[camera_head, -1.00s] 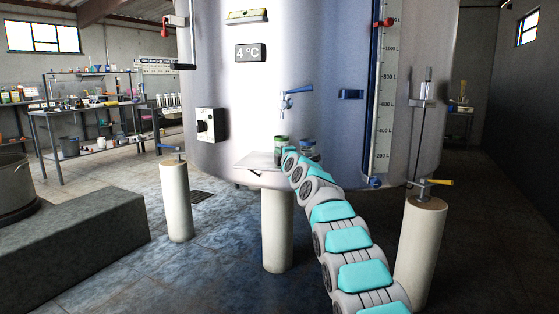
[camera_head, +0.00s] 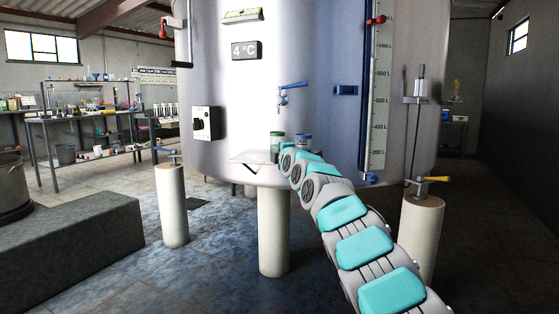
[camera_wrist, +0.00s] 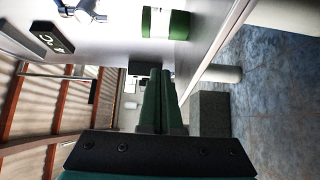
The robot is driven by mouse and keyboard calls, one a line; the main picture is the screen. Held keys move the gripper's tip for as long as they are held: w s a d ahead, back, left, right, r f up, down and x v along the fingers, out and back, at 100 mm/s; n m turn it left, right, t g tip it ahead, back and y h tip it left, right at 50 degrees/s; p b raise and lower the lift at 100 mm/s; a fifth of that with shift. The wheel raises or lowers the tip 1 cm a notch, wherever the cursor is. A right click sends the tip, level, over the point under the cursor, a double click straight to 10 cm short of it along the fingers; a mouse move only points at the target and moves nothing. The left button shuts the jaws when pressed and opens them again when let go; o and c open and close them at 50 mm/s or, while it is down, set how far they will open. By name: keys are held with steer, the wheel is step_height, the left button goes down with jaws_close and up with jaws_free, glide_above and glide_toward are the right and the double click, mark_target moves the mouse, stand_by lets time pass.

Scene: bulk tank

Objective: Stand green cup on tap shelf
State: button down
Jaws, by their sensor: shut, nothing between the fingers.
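The green cup (camera_head: 277,138) stands upright at the back of the small pale tap shelf (camera_head: 250,157) on the tank's front, below the blue-handled tap (camera_head: 290,88). Its lower part is partly hidden by my arm in the head view. In the wrist view, which is turned sideways, the green cup (camera_wrist: 170,24) shows a white patch and sits beyond my fingertips, apart from them. My gripper (camera_wrist: 155,72) is shut and empty, beside the shelf's edge.
The tank wall (camera_head: 240,100) is close behind. A control box (camera_head: 206,123) juts out at left. Pale posts (camera_head: 272,230) stand below, and open floor lies at left.

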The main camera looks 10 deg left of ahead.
steer(key=s+d+f+m+g+h+b, duration=0.1)
steer(key=s+d+f+m+g+h, duration=0.2)
steer(key=s+d+f+m+h, duration=0.6)
steer(key=s+d+f+m+g+b, duration=0.1)
steer(key=s+d+m+g+b, duration=0.3)
steer(key=s+d, duration=0.95)
steer(key=s+d+f+m+g+y+p, duration=0.1)
steer(key=s+f+m+g, duration=0.25)
steer(key=s+f, duration=0.9)
steer(key=s+d+f+m+g+p, duration=0.1)
steer(key=s+f+m+g, duration=0.3)
steer(key=s, duration=1.5)
steer(key=s+d+f+m+g+y, duration=0.15)
steer(key=s+f+g, duration=0.25)
steer(key=s+f, duration=0.9)
steer(key=s+r+p, duration=0.3)
steer(key=r+p, duration=1)
steer(key=r, duration=0.2)
steer(key=shift+d+r+m+h, duration=0.15)
steer(key=shift+r+m+h, duration=0.05)
steer(key=shift+m+h, duration=0.25)
